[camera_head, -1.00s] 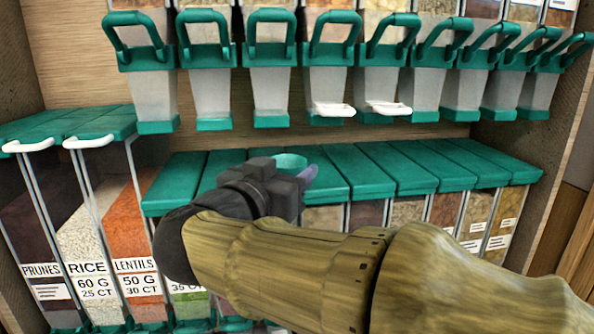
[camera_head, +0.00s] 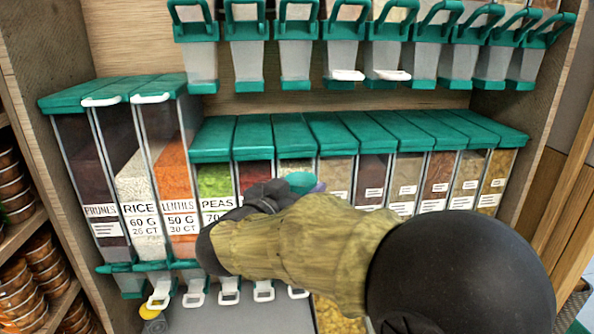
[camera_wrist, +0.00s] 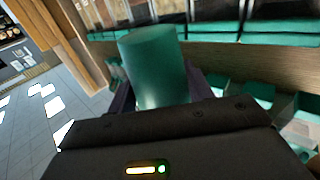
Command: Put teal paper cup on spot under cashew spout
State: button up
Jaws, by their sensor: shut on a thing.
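The teal paper cup (camera_wrist: 155,62) is held between the two dark fingers of my gripper (camera_wrist: 162,92) in the wrist view, and it looks somewhat tilted there. In the head view only a small teal part of the cup (camera_head: 300,181) shows past my gripper (camera_head: 308,188), in front of the lower row of bins. My arm hides part of that row. No cashew label is readable, so I cannot tell which spout is the cashew one. Two upper dispensers have white spout flaps (camera_head: 347,75) (camera_head: 391,75).
Lower bins with teal lids (camera_head: 290,130) line the shelf, including prunes, rice, lentils and peas. Several white lower spouts (camera_head: 194,297) stick out at front left. Wooden side walls (camera_head: 560,150) bound the unit. Stacked round containers (camera_head: 25,285) stand at far left.

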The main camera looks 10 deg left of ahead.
jog(key=w+d+f, duration=0.2)
jog(key=d+f, duration=0.1)
jog(key=f, duration=0.7)
jog(key=w+d+f, duration=0.2)
jog(key=f, duration=0.8)
jog(key=w+d+f, duration=0.2)
jog(key=d+f, duration=0.1)
jog(key=f, duration=0.7)
jog(key=s+d+f+n+y, duration=0.1)
jog(key=s+d+f+y, duration=0.1)
jog(key=d+f, duration=0.3)
jog(key=s+d+f+n+t+y, duration=0.1)
jog(key=s+d+f+n+y, duration=0.1)
jog(key=f, duration=0.8)
jog(key=s+d+f+n+y, duration=0.1)
jog(key=s+d+f+y, duration=0.2)
jog(key=s+d+f, duration=0.2)
jog(key=d+f, duration=0.3)
jog(key=shift+d+f+n+t, duration=0.15)
jog(key=shift+f+n+t, duration=0.15)
jog(key=shift+n, duration=0.1)
jog(key=shift+w, duration=0.1)
